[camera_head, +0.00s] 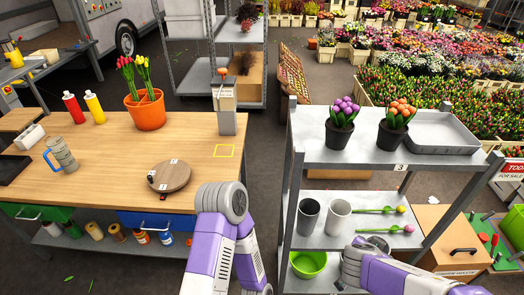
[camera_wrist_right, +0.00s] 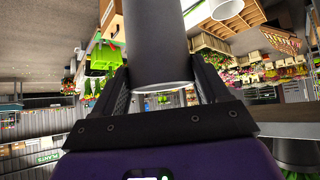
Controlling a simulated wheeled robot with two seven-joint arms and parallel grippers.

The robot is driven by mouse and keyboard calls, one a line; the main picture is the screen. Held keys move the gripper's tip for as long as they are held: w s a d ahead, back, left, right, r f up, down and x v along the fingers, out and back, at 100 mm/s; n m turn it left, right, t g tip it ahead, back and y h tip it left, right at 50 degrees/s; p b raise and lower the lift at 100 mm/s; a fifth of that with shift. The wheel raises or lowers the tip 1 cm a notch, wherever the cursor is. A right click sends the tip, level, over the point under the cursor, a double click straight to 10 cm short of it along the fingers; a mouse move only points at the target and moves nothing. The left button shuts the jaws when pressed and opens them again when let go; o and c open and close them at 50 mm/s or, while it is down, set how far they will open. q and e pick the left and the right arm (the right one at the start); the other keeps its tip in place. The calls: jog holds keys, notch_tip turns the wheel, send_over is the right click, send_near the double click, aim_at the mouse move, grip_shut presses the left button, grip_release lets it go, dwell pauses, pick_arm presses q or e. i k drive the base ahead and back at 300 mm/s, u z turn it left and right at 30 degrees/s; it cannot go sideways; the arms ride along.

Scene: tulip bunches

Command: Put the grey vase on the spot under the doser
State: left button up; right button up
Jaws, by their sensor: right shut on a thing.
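In the right wrist view my right gripper (camera_wrist_right: 165,85) is shut on a dark grey cylindrical vase (camera_wrist_right: 158,40) with a pale round end. In the head view a dark grey vase (camera_head: 308,217) stands upright on the middle shelf, beside a white one (camera_head: 338,218). I cannot tell whether it is the vase in my grip. My right gripper cannot be made out in the head view. A yellow square outline (camera_head: 223,151) marks a bare spot on the wooden table, in front of a grey upright device that looks like the doser (camera_head: 225,100). My left gripper is out of view.
The wooden table (camera_head: 110,165) also holds an orange tulip pot (camera_head: 146,112), red and yellow bottles, a grey mug (camera_head: 62,154) and a round wooden turntable (camera_head: 172,176). The metal shelf (camera_head: 310,150) bears two dark flower pots on top. A gap separates table and shelf.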

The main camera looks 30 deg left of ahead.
aim_at(224, 150)
jog(key=u, duration=1.95)
jog(key=i, duration=1.65)
